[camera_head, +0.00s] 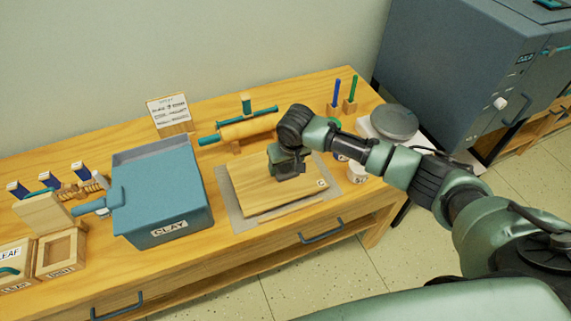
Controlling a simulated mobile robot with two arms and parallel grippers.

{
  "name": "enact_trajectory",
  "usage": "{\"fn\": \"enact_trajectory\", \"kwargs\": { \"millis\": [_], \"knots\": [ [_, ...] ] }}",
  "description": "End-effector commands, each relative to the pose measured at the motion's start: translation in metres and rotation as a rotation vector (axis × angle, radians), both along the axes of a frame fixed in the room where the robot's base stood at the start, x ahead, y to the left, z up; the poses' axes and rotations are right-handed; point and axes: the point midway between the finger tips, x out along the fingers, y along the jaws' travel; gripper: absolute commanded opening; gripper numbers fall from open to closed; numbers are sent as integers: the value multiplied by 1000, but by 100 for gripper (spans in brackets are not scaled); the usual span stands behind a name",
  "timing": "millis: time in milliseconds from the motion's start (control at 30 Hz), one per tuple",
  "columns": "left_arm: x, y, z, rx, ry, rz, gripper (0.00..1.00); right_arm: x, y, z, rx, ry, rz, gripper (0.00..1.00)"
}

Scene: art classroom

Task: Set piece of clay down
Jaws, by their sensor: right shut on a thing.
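My right gripper (288,172) points down over the wooden board (250,192), near its right half. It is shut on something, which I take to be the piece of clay. The clay itself is hidden by the gripper, and I cannot tell whether it touches the board. The board lies on a grey mat (237,217) on the wooden table. My left gripper is not in view.
A blue bin labelled CLAY (160,215) stands left of the board. A rolling pin (245,130) on a stand is behind the board. Tool holders, a round grey disc (394,122) and a kiln-like cabinet (455,70) are at right. Small wooden boxes (62,252) stand far left.

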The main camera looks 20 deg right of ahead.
Motion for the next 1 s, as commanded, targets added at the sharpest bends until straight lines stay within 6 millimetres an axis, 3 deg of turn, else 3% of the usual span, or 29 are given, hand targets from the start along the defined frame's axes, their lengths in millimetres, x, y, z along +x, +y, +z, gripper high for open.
{"fn": "enact_trajectory", "kwargs": {
  "millis": [33, 100, 533, 1000],
  "knots": [
    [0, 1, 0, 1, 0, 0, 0, 0, 0, -2, 0, 1, 0, 66],
    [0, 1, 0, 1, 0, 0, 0, 0, 0, -1, 0, 0, 0, 85],
    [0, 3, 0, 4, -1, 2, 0, -1, 0, 7, 0, 0, 0, 85],
    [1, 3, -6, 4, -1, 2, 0, -26, -1, 95, 0, -2, 1, 85]
  ]
}}
